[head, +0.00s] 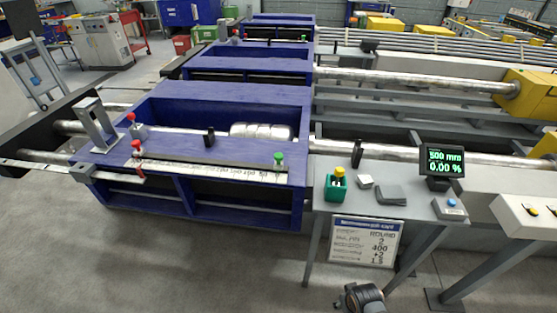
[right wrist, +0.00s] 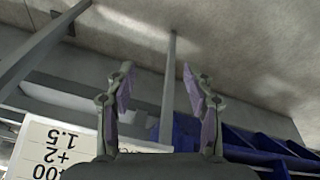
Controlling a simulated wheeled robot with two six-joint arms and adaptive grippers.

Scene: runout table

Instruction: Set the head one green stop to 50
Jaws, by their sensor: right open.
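A green-knobbed stop (head: 278,160) stands at the right end of a white printed scale (head: 215,170) on the front edge of the nearest blue frame (head: 200,150). The scale's figures are too small to read. Red-knobbed stops stand at the scale's left end (head: 136,147) and a little behind it (head: 131,119). My right gripper (right wrist: 158,72) is open and empty in the right wrist view, away from the stops. In the head view only a part of my arm shows at the bottom edge. My left gripper is not in view.
A small grey table holds a green box (head: 336,188), grey blocks (head: 390,195) and a display (head: 441,165) reading 500 mm and 0.00 %. A printed sign (head: 365,242) hangs at its front; it also shows in the right wrist view (right wrist: 55,150). Floor at the front left is clear.

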